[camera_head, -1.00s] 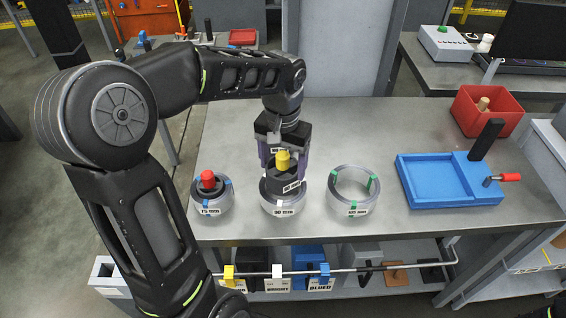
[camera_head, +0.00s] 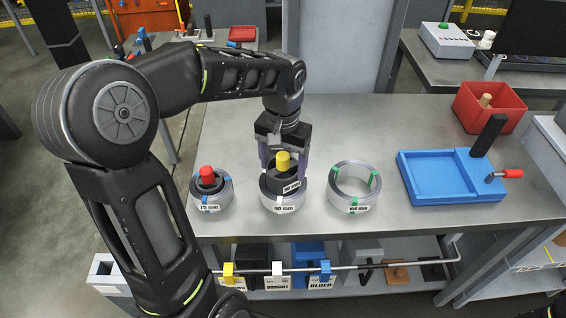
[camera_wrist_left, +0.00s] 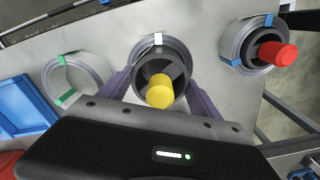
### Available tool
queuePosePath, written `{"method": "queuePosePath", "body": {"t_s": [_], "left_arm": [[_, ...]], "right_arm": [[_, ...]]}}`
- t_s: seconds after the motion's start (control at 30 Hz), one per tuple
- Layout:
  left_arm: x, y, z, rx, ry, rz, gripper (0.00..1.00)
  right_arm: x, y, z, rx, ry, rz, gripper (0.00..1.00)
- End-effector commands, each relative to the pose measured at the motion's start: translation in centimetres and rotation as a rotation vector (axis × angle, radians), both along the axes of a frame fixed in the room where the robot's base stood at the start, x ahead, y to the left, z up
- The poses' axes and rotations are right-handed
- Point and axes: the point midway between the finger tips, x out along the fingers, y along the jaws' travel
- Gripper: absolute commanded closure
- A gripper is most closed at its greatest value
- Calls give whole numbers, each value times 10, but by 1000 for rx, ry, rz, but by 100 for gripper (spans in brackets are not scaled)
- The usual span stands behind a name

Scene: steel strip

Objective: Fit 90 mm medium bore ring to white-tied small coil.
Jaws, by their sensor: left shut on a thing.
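The white-tied coil (camera_head: 268,198), a grey ring with a 90 mm label, stands in the middle of three coils on the bench. The black bore ring (camera_head: 275,179) with a yellow knob (camera_head: 283,160) is upright over its opening, its upper part showing above the coil's rim. My left gripper (camera_head: 284,168) is shut on the ring from above, its purple fingers at either side. My right gripper is not in view.
The blue-tied coil (camera_head: 222,200) at left holds a black piece with a red knob (camera_head: 206,175). The green-tied coil (camera_head: 337,196) at right is empty. A blue tray (camera_head: 430,190) and a red bin (camera_head: 490,115) stand further right. The bench behind the coils is clear.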

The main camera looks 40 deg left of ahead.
Motion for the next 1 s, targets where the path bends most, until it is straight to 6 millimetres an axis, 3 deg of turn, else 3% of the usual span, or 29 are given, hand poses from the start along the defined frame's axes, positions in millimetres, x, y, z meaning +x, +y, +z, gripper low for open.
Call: {"method": "queuePosePath", "body": {"t_s": [1.0], "left_arm": [[0,0,-27,0,-1,0,72]], "right_arm": [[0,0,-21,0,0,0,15]]}}
